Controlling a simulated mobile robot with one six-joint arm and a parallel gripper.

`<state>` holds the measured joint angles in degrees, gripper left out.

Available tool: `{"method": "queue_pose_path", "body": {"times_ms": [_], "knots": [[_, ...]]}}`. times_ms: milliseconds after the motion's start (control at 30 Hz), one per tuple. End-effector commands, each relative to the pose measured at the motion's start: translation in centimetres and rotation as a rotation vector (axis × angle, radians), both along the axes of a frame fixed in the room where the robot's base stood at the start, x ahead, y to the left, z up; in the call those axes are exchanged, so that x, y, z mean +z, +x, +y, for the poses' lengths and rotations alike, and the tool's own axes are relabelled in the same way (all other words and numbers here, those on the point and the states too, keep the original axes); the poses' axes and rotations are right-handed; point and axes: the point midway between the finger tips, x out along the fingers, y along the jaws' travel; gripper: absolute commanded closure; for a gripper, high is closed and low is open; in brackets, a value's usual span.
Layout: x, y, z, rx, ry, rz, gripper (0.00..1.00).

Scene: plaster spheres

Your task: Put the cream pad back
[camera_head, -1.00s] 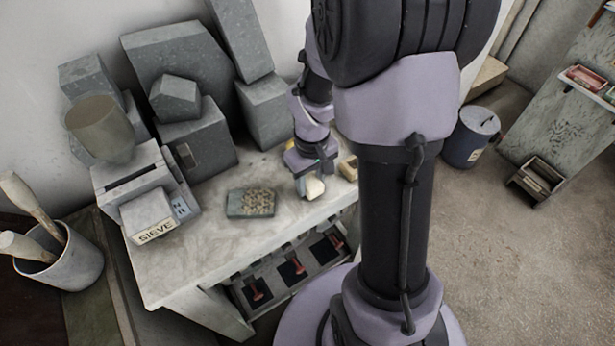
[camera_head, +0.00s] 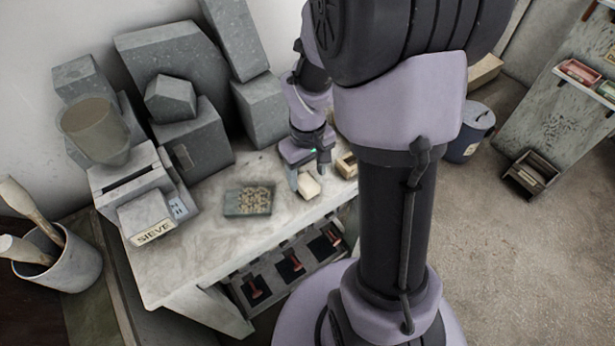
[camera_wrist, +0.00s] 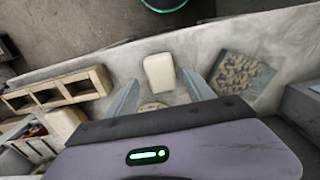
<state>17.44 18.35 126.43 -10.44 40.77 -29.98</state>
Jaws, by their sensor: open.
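The cream pad (camera_head: 308,187) is a small pale block with rounded corners on the pale worktop, near its front edge. It also shows in the wrist view (camera_wrist: 160,72), just beyond the fingertips and between their lines. My gripper (camera_head: 309,174) is open, at the pad's back side in the head view. Its two fingers (camera_wrist: 160,90) stand apart in the wrist view with nothing gripped. Whether a finger touches the pad, I cannot tell.
A block marked SIEVE (camera_head: 150,219) and grey plaster solids stand farther left.

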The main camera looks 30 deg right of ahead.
Motion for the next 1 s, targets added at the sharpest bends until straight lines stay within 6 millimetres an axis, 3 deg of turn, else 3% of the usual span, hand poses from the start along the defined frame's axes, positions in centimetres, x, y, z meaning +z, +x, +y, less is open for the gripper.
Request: {"method": "queue_pose_path", "body": {"times_ms": [33, 200, 433, 567, 700, 833, 1000], "knots": [[2.1, 0.1, 0.0, 0.000, -0.002, -0.005, 0.39], [6.5, 0.1, 0.0, 0.000, -0.002, -0.004, 0.39], [10.1, -0.2, 0.8, -0.018, -0.001, -0.029, 0.39], [15.6, -2.4, 5.4, -0.131, 0.028, -0.178, 0.39], [20.4, -7.0, 10.9, -0.282, 0.135, -0.354, 0.39], [22.0, -10.2, 13.8, -0.373, 0.240, -0.446, 0.39], [22.3, -11.3, 14.6, -0.407, 0.281, -0.471, 0.39]]}}
